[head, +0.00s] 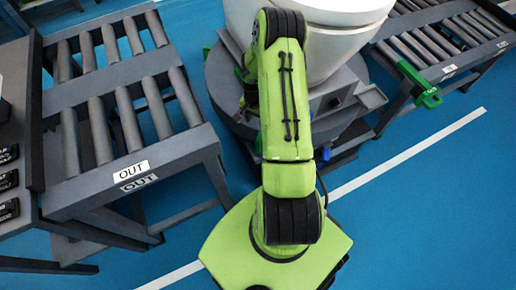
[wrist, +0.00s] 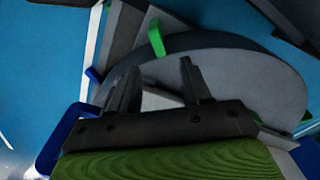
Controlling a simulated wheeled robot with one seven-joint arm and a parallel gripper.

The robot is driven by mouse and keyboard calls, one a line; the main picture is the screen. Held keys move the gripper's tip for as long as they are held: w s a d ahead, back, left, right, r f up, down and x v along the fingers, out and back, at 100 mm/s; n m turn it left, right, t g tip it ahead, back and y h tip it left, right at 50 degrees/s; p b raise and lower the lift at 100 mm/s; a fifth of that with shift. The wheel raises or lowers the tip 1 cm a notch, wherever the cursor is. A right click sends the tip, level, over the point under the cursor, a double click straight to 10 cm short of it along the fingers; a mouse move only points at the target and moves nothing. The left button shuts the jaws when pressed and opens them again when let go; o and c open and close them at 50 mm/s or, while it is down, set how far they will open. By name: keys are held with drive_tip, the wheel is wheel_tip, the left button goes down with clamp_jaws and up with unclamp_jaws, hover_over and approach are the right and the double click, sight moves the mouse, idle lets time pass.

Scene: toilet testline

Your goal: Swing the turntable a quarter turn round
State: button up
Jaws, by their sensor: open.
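The turntable (head: 221,88) is a dark grey round platform at the top middle of the head view, with a white toilet (head: 340,45) standing on it. Its grey disc (wrist: 245,75) fills the right of the wrist view. A grey bracket (head: 368,98) juts from its front right. My gripper (wrist: 158,88) is open, with two dark fingers pointing towards the turntable. A pale edge (wrist: 160,99) shows between the fingers; I cannot tell whether they touch it. In the head view my green arm hides the gripper and part of the turntable.
An "OUT" roller conveyor (head: 120,120) stands to the left, and another roller conveyor (head: 440,45) with a green stop (head: 420,85) to the right. A green tab (wrist: 156,38) shows near the disc's edge. Blue floor (head: 430,210) lies clear at the lower right.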

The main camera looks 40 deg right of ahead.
sight(258, 143)
drive_tip(key=shift+m, duration=0.3)
drive_tip(key=f+b, duration=0.2)
drive_tip(key=f, duration=0.4)
drive_tip(key=f+b, duration=0.1)
drive_tip(key=f, duration=0.5)
drive_tip(key=s+f+b, duration=0.1)
drive_tip(key=f+b, duration=0.1)
drive_tip(key=f, duration=0.4)
drive_tip(key=shift+d+f+b, duration=0.15)
drive_tip(key=shift+f+b, duration=0.15)
drive_tip(key=shift+f, duration=0.1)
clamp_jaws()
